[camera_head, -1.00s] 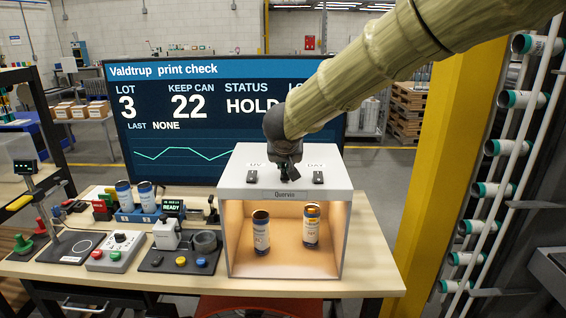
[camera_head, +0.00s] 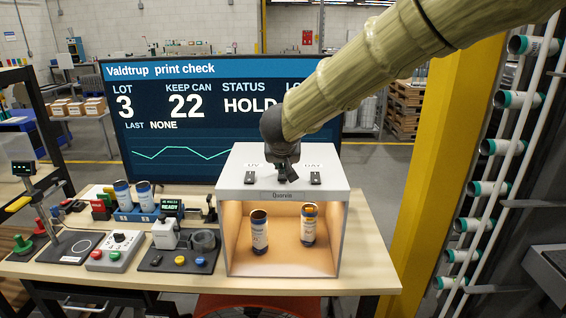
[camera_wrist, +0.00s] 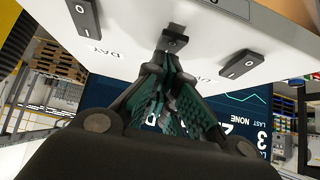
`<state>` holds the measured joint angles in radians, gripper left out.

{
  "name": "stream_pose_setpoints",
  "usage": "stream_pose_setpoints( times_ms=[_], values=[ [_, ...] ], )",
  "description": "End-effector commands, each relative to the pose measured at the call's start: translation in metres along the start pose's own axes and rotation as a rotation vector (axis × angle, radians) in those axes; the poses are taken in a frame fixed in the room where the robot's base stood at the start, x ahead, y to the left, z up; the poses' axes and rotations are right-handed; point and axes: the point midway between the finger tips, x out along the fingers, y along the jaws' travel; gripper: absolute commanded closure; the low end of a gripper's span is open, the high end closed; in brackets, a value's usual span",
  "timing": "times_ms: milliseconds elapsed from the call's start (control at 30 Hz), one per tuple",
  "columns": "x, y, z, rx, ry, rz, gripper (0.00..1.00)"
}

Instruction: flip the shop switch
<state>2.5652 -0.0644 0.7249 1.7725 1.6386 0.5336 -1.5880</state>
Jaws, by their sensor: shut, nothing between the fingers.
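A white light box (camera_head: 335,220) stands on the bench with a lit orange inside and several small switches on its top. The middle switch (camera_wrist: 176,32) has its label hidden by my fingers, so I cannot read whether it says shop. In the wrist view the DAY switch (camera_wrist: 85,16) is at the left and another switch (camera_wrist: 241,62), with a partly hidden label, at the right. In the head view that one is the UV switch (camera_head: 249,178). My gripper (camera_head: 286,177) is shut and empty. In the wrist view its fingertips (camera_wrist: 170,52) are at the middle switch; contact is unclear.
Two printed cans (camera_head: 259,232) stand inside the box. A screen (camera_head: 180,120) behind reads HOLD, lot 3, keep can 22. A button panel (camera_head: 115,251) and a dark fixture (camera_head: 180,260) sit left of the box. A yellow post (camera_head: 440,170) stands at the right.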

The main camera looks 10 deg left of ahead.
Motion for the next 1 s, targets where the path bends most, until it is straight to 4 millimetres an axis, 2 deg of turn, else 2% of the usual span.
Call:
stream_pose_setpoints(
  times_ms=[100, 567, 1000],
  values=[
    [-0.008, 0.001, -0.01, 0.001, -0.001, 0.001, 1.0],
    [-0.022, 0.005, -0.03, 0.006, -0.001, 0.005, 1.0],
    [-0.091, 0.005, -0.043, 0.008, 0.001, 0.003, 1.0]
  ],
)
